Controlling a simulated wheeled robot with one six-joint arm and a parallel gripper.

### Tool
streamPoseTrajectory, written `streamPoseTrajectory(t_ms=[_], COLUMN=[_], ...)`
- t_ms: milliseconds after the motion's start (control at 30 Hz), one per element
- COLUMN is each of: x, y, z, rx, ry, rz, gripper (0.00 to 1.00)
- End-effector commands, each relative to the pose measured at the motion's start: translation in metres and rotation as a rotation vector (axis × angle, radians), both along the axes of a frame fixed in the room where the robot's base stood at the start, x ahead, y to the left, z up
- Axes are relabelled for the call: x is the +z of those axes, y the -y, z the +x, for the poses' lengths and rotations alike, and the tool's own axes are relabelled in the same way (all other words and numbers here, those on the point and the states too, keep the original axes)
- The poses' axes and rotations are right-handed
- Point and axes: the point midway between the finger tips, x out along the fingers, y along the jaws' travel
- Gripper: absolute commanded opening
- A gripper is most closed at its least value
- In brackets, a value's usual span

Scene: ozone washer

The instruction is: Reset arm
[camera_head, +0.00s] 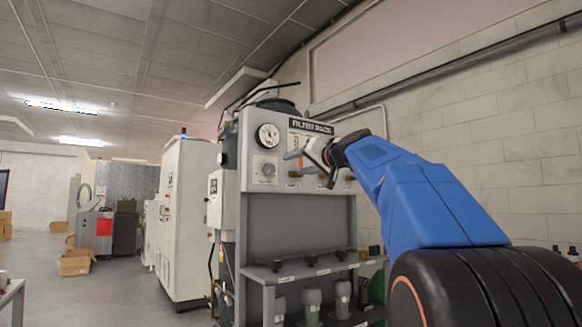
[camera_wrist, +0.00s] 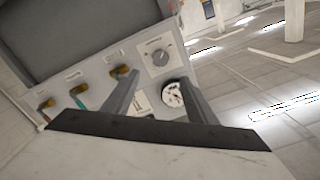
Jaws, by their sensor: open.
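My gripper (camera_head: 298,160) is at the end of my raised blue arm, in front of the filter rack's grey upper panel (camera_head: 227,160). In the wrist view, my gripper (camera_wrist: 159,80) has its two grey fingers spread apart with nothing held between them. The rack panel shows beyond the fingers, tilted in that view. A round pressure gauge (camera_head: 268,137) and a dial knob (camera_head: 264,169) sit on the panel's left side. The gauge (camera_wrist: 172,93) is partly covered by the right finger in the wrist view, and the knob (camera_wrist: 160,58) is clear.
Several brass-coloured valve handles (camera_wrist: 120,72) line the panel. Grey-green pumps (camera_head: 312,303) stand on the rack's lower shelf. A white cabinet (camera_head: 185,220) stands left of the rack. A cardboard box (camera_head: 76,262) lies on the floor farther left. Open floor (camera_head: 115,300) shows there.

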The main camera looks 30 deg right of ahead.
Motion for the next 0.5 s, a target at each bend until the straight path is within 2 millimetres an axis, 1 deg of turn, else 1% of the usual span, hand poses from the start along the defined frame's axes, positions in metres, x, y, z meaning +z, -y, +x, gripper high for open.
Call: streamPoseTrajectory(t_ms=[33,133,500], x=[-0.0001,-0.0003,-0.0002], y=[0.0007,0.0002,0.0000], z=[-0.0047,-0.0091,-0.0106], rx=[-0.001,0.001,0.001], ry=[0.000,-0.001,0.000], rz=[0.000,0.001,0.001], gripper=[0.52,0.52,0.52])
